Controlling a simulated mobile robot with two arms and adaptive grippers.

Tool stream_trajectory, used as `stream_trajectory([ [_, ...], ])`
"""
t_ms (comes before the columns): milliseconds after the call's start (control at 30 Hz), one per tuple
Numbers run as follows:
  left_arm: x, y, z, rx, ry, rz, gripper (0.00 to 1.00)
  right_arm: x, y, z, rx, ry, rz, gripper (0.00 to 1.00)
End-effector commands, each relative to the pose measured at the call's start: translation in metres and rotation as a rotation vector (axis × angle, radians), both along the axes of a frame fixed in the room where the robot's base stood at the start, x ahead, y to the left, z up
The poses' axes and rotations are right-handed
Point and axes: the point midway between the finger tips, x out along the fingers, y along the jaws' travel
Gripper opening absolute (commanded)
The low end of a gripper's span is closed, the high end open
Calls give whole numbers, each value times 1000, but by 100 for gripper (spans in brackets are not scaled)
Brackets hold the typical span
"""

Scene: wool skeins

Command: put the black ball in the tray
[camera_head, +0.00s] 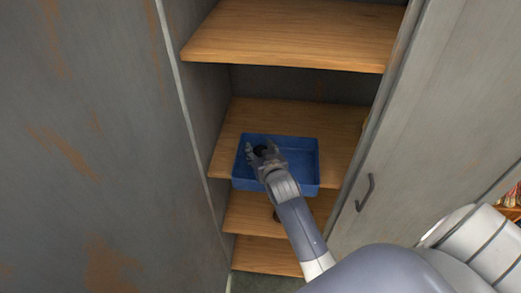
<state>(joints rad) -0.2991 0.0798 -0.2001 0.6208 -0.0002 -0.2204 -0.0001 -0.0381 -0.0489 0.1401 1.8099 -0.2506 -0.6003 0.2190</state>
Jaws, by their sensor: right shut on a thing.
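A blue tray (303,160) sits on the middle wooden shelf of the grey cabinet, at its front edge. My right gripper (262,151) is over the left part of the tray. It is shut on the black ball (260,151), which shows as a small dark patch between the fingers. The fingers hide much of the ball. I cannot tell whether the ball touches the tray floor. My left gripper is not in view.
An upper shelf (290,38) lies above the tray's shelf, and lower shelves (262,256) are below. The cabinet door (440,130) with a dark handle (365,193) stands on the right. A grey rusty panel (80,150) is on the left.

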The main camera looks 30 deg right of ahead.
Motion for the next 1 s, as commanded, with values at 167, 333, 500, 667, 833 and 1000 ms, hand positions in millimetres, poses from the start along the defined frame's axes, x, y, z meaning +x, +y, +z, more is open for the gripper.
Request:
stream_trajectory([
  [167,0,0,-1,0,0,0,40,0,0,-2,0,0,0,23],
  [333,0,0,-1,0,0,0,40,0,0,-3,0,0,0,65],
  [500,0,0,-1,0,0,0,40,0,0,-3,0,0,0,65],
  [667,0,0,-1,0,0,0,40,0,0,-2,0,0,0,65],
  [833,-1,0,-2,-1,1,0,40,-7,2,2,0,0,1,65],
  [1000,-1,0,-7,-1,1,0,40,-31,9,12,1,-1,1,65],
])
